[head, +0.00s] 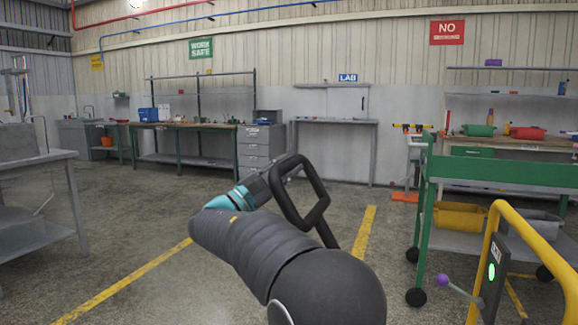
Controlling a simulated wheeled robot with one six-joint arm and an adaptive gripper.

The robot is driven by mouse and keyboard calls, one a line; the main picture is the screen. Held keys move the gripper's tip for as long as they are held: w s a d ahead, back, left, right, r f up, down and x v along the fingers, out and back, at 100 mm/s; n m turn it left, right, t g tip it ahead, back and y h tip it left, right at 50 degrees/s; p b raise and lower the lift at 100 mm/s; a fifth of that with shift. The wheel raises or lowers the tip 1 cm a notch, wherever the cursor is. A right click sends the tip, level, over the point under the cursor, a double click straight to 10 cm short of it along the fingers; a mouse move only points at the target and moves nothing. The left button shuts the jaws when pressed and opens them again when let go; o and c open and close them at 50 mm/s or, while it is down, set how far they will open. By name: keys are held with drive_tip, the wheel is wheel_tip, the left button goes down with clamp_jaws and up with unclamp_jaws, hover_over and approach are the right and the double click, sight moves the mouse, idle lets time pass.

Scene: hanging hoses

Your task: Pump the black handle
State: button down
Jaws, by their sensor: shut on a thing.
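The black handle (318,185) is a rounded loop in the middle of the head view. Its lower part runs down behind my dark arm, so what it is fixed to is hidden. My gripper (284,169) is at the upper left part of the loop, beyond the teal ring of my wrist. It is shut on the handle there; its fingers are small and dark against the handle, so the exact grip is hard to make out.
Nearer are a yellow rail (541,250) and a purple-knobbed lever (442,280). A grey table (35,158) is at the left. Workbenches line the back wall; the middle floor is clear.

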drive_tip(key=c, duration=0.9)
unclamp_jaws()
drive_tip(key=v, duration=1.2)
